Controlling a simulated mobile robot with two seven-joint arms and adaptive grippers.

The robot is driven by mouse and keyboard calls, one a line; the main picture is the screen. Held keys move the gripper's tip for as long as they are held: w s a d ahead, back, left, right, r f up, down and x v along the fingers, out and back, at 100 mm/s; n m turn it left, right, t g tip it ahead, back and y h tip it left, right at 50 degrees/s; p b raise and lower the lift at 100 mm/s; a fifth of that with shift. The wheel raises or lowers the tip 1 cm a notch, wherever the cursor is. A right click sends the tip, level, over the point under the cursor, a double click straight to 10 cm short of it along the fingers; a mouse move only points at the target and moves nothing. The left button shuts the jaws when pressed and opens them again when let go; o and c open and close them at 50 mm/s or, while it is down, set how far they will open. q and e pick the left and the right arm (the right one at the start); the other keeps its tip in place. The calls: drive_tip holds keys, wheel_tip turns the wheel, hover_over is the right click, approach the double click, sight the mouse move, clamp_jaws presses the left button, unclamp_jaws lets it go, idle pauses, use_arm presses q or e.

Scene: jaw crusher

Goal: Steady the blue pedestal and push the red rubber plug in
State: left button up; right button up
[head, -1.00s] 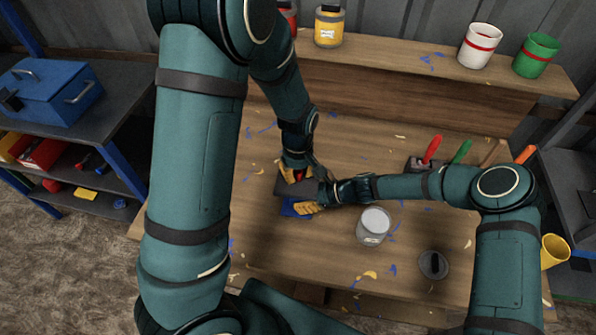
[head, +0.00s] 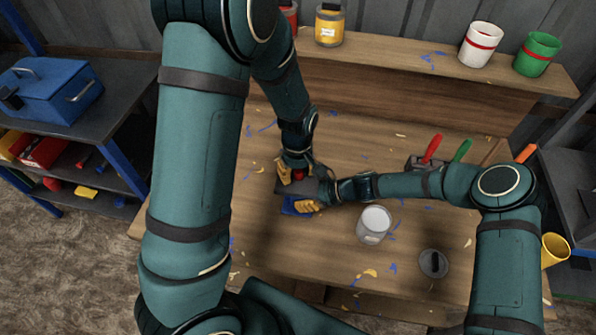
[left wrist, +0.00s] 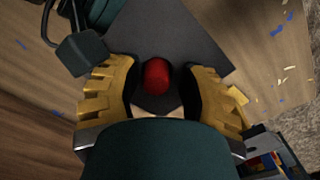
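The red rubber plug (head: 298,175) shows between the yellow fingers of my left gripper (head: 296,178). In the left wrist view, the plug (left wrist: 156,75) is upright between the two fingers, with a small gap on each side, so this gripper is open around it. The plug's lower end is hard to make out. The blue pedestal (head: 289,206) shows only as a small blue patch on the bench, mostly covered. My right gripper (head: 303,206) is low beside it, with one yellow finger in view; its other finger and its grip are hidden. A dark grey flat part (left wrist: 165,35) lies behind the plug.
A white-topped can (head: 374,224) and a dark round holder (head: 433,263) stand on the wooden bench right of the pedestal. A rack with coloured handles (head: 430,160) is further right. Cans stand on the rear shelf (head: 400,55). Blue and yellow scraps lie about.

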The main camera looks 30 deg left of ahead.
use_arm(q)
drive_tip(key=shift+w+d+r, duration=0.1)
use_arm(e)
drive_tip(key=shift+s, duration=0.1)
use_arm(q)
drive_tip(key=shift+r, duration=0.2)
wheel_tip(320, 180, up, 12)
drive_tip(key=shift+f, duration=0.25)
use_arm(e)
drive_tip(key=o, duration=0.9)
drive_tip(key=v, duration=1.2)
